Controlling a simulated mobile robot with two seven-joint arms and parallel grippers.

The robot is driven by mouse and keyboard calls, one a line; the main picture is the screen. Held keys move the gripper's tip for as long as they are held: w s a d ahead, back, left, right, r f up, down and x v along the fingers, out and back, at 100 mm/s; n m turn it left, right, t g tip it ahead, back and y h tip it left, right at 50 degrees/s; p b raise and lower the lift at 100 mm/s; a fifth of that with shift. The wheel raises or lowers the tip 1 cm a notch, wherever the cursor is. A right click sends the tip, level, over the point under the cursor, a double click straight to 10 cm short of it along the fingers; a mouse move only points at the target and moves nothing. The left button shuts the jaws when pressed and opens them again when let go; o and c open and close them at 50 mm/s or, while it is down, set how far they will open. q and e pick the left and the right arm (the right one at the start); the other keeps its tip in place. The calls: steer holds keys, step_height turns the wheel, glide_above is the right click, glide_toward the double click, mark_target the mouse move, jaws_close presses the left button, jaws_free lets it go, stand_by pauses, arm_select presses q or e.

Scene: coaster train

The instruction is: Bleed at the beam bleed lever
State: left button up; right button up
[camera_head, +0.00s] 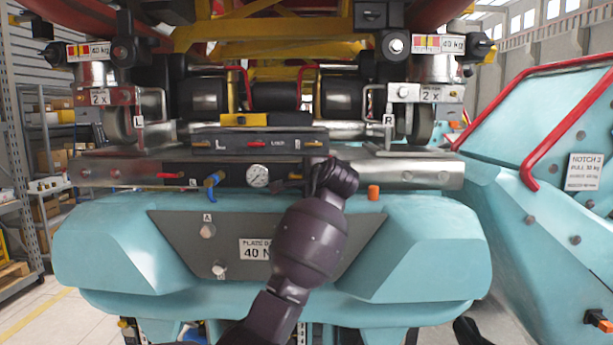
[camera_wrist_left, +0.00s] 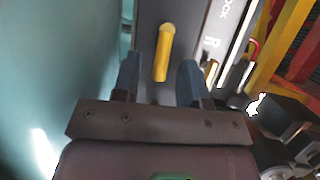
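My left gripper (camera_head: 330,168) reaches up from the bottom of the head view to the dark strip of the metal beam, right of the pressure gauge (camera_head: 258,176). The left wrist view shows its two bluish fingers (camera_wrist_left: 158,80) apart. A yellow lever (camera_wrist_left: 165,50) on a dark panel lies ahead, its lower end between the fingers in the picture. I cannot tell whether they touch it. In the head view my gripper hides this part of the beam, and no lever label is readable there. My right gripper is not in view.
A blue lever (camera_head: 212,182) is left of the gauge, and an orange knob (camera_head: 373,192) is right of my gripper. Above is a panel (camera_head: 235,142) with small handles, one red. A turquoise body (camera_head: 110,245) stands below, and another with red rails (camera_head: 560,110) is at right.

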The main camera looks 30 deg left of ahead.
arm_select(q)
jaws_close()
stand_by(0.3)
steer(key=r+n+h, duration=0.1)
steer(key=n, duration=0.1)
steer(key=shift+a+r+n+h, duration=0.15)
steer(key=shift+n+h, duration=0.25)
steer(key=shift+s+a+r+n+h, duration=0.2)
steer(key=shift+r+n+h, duration=0.2)
steer(key=shift+n+h, duration=0.4)
steer(key=n, duration=0.1)
steer(key=a+n+t+h, duration=0.1)
steer(key=r+n+h, duration=0.1)
steer(key=shift+s+a+r+n, duration=0.1)
steer(key=shift+s+a+n, duration=0.05)
steer(key=shift+s+n, duration=0.25)
steer(key=a+n+t+h, duration=0.1)
steer(key=n, duration=0.1)
steer(key=s+n+t+h, duration=0.1)
steer(key=h, duration=0.1)
steer(key=shift+a+r+n, duration=0.15)
steer(key=shift+a+n, duration=0.2)
steer(key=shift+n, duration=0.05)
